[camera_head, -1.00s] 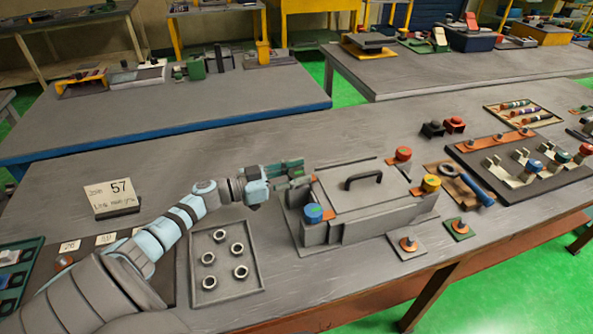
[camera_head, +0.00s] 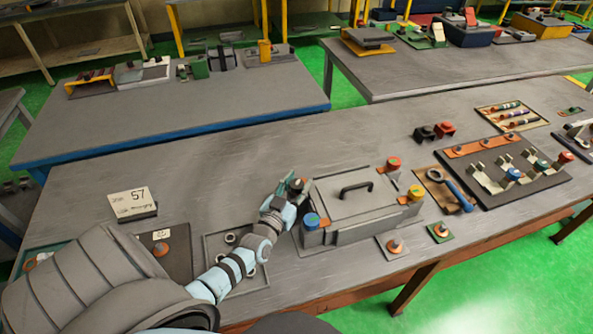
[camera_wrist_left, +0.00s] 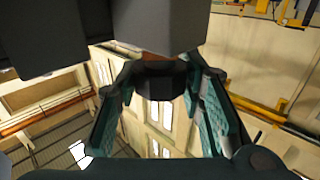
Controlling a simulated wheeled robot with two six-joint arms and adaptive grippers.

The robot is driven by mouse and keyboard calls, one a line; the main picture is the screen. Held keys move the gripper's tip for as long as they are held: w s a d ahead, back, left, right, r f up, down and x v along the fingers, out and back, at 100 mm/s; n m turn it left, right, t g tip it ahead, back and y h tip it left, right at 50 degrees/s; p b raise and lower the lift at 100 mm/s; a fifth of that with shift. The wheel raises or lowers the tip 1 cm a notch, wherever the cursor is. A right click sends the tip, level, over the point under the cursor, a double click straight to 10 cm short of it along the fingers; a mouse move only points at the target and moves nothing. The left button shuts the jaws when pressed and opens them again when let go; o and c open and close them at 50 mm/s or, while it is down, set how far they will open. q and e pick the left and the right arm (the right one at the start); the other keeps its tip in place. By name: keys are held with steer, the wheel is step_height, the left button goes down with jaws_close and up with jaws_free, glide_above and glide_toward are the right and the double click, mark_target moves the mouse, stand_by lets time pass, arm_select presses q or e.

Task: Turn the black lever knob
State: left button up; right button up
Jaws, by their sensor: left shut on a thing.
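A grey box (camera_head: 345,208) with a black handle (camera_head: 356,189) on its lid stands on the near bench. A blue knob (camera_head: 311,221), a yellow knob (camera_head: 415,193) and a red knob (camera_head: 393,164) are at its corners. My left gripper (camera_head: 296,185) is at the box's left back corner. In the left wrist view its teal fingers are on both sides of a dark knob (camera_wrist_left: 158,80), which I take as the black lever knob, and are shut on it. In the head view the fingers mostly hide this knob. My right gripper is out of view.
A tray of nuts (camera_head: 255,283) lies left of the box, partly behind my left arm. A card marked 57 (camera_head: 133,204) stands further left. A blue-handled wrench (camera_head: 455,190) and a dark rack (camera_head: 505,175) lie to the right. The bench behind the box is clear.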

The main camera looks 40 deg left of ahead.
mark_target(297, 183)
arm_select(q)
steer(key=shift+n+y, duration=0.6)
steer(key=shift+y, duration=0.3)
steer(key=shift+g, duration=0.3)
steer(key=o, duration=1.2)
step_height(297, 183, up, 10)
